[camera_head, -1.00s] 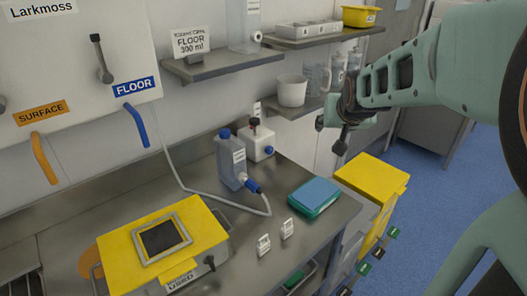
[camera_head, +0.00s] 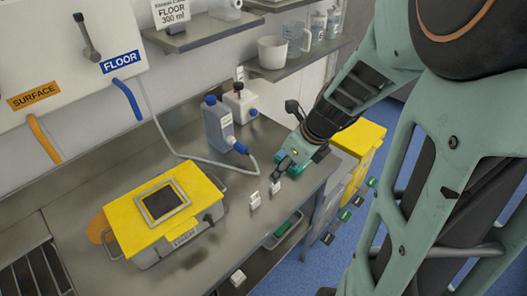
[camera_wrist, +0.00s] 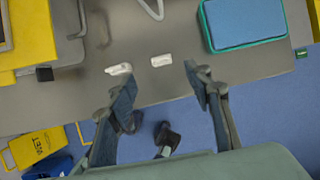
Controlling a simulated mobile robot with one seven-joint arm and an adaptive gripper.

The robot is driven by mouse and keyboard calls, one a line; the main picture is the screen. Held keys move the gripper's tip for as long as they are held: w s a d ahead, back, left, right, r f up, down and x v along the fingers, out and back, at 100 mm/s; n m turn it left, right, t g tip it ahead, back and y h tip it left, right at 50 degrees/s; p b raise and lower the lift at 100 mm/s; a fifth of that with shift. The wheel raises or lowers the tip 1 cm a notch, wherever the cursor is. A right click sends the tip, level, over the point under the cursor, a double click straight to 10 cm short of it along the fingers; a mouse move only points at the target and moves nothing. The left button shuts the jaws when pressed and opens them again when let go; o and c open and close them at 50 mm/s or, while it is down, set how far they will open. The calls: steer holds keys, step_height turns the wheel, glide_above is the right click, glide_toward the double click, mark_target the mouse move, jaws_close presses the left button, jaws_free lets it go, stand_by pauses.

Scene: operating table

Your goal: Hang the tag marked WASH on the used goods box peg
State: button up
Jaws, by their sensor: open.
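Two small white tags (camera_head: 255,200) (camera_head: 275,187) stand close together near the table's front edge. They also show in the wrist view (camera_wrist: 118,70) (camera_wrist: 161,60); their writing is too small to read. My gripper (camera_head: 280,168) is open and empty, pointing down above the table by the right-hand tag. In the wrist view the right-hand tag lies just beyond the gap between my fingertips (camera_wrist: 160,82), and the other near the left finger. The yellow-topped box (camera_head: 165,205) sits left of the tags, with a dark peg (camera_head: 208,217) at its front right.
A blue and green pad (camera_wrist: 243,22) lies right of the tags, partly hidden by my gripper in the head view. A grey-blue bottle (camera_head: 218,125) with a hose stands behind. Yellow bins (camera_head: 360,140) stand beyond the right table end. Shelves (camera_head: 300,65) overhang the back.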

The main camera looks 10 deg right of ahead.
steer(key=b, duration=0.1)
glide_above(273, 189)
steer(key=d, duration=0.2)
steer(key=f, duration=0.4)
steer(key=shift+s+a+f, duration=0.15)
steer(key=shift+a+f, duration=0.1)
steer(key=shift+f, duration=0.15)
steer(key=shift+d+b+x, duration=0.15)
steer(key=shift+b+x, duration=0.15)
steer(key=shift+x, duration=1.15)
steer(key=shift+d+b+x, duration=0.15)
steer(key=shift+b+x, duration=0.1)
steer(key=shift+x, duration=1.15)
steer(key=c, duration=1)
